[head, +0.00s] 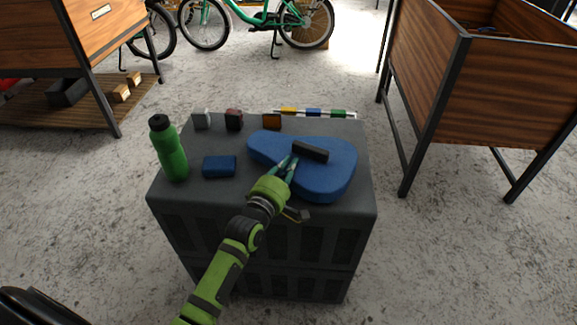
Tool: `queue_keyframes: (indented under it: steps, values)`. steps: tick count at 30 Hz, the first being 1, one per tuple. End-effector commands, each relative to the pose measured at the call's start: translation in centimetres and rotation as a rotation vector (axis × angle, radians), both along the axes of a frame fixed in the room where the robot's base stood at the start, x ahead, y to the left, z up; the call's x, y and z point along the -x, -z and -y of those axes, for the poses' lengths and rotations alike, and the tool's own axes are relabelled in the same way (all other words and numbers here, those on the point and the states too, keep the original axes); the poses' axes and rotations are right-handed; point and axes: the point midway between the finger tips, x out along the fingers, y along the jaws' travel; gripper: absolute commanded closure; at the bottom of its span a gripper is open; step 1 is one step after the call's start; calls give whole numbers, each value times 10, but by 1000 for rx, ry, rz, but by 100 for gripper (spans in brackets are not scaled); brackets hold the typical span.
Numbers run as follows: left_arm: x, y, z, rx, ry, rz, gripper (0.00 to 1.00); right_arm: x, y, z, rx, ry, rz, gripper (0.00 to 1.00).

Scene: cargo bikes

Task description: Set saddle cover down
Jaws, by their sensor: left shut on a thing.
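The blue saddle cover (330,172), saddle-shaped with a dark block on its top, is at the right part of the dark grey crate's top (200,195). My left gripper (289,165) reaches in from the front left and is shut on the cover near the dark block. The fingertips are partly hidden against the cover. I cannot tell whether the cover rests fully on the crate top or is held slightly above it. My right gripper is not in view.
On the crate top stand a green bottle (168,150), a small blue block (219,166), several small blocks along the back, and a striped bar (314,112). A wooden box on legs (480,90) is at right, a wooden cabinet (70,35) at left. A green bike (265,18) stands behind.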

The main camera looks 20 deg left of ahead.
Motion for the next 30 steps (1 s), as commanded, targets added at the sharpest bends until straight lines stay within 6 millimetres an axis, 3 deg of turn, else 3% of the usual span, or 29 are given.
queue_keyframes:
  steps: [30]
  values:
    - [0, 12, 0, 1, 0, 1, 100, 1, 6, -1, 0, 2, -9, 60]
